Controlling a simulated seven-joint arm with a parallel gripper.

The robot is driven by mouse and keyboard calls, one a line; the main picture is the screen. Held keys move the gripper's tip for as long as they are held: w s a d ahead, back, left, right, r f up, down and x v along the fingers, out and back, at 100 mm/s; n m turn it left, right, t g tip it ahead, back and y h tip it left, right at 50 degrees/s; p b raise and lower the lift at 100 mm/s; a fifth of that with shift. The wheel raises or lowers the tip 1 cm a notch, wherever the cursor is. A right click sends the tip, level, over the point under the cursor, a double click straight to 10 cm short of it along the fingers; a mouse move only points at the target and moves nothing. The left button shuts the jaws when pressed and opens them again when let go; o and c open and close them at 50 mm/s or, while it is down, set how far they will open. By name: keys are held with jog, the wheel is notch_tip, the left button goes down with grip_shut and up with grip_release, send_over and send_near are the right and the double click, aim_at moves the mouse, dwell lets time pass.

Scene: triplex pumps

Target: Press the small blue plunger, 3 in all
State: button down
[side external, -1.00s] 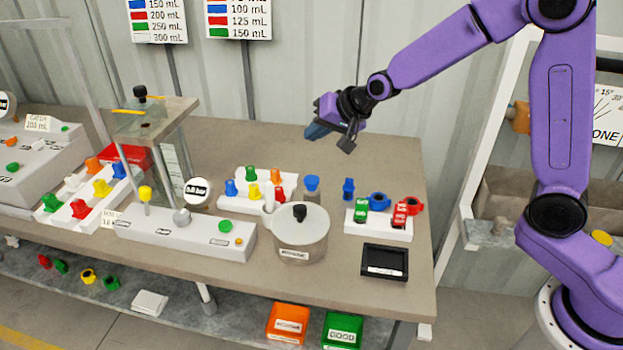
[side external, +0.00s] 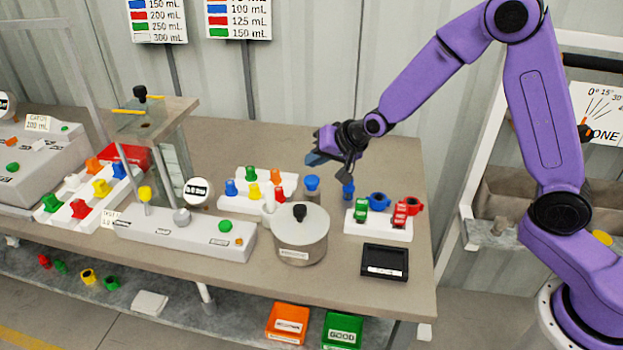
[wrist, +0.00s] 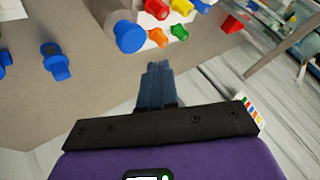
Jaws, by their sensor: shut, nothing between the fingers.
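My gripper (side external: 313,159) is shut and empty, its blue fingers together above the back middle of the bench. In the wrist view the closed fingers (wrist: 156,80) point toward the bench. A round blue cap on a short grey body (side external: 312,184), which looks like the plunger, stands upright just below the fingertips in the side view, with a visible gap. It also shows in the wrist view (wrist: 130,37), ahead and left of the fingers. A narrower blue piece (side external: 348,191) stands to its right, and shows in the wrist view (wrist: 56,62). I cannot tell for certain which is the small plunger.
A lidded grey pot (side external: 302,243) stands in front of the blue cap. A white rack of coloured pegs (side external: 235,204) is to the left. A white block with green, red and blue parts (side external: 377,235) and a black tray (side external: 385,263) are at right. The bench behind is clear.

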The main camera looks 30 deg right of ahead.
aim_at(309, 177)
jog(key=shift+f, duration=0.9)
jog(key=shift+f, duration=0.15)
dwell(1.4)
jog(key=shift+f, duration=0.25)
jog(key=shift+f, duration=1)
dwell(1.4)
jog(key=shift+r, duration=1.4)
jog(key=shift+r, duration=0.1)
jog(key=shift+r, duration=2.45)
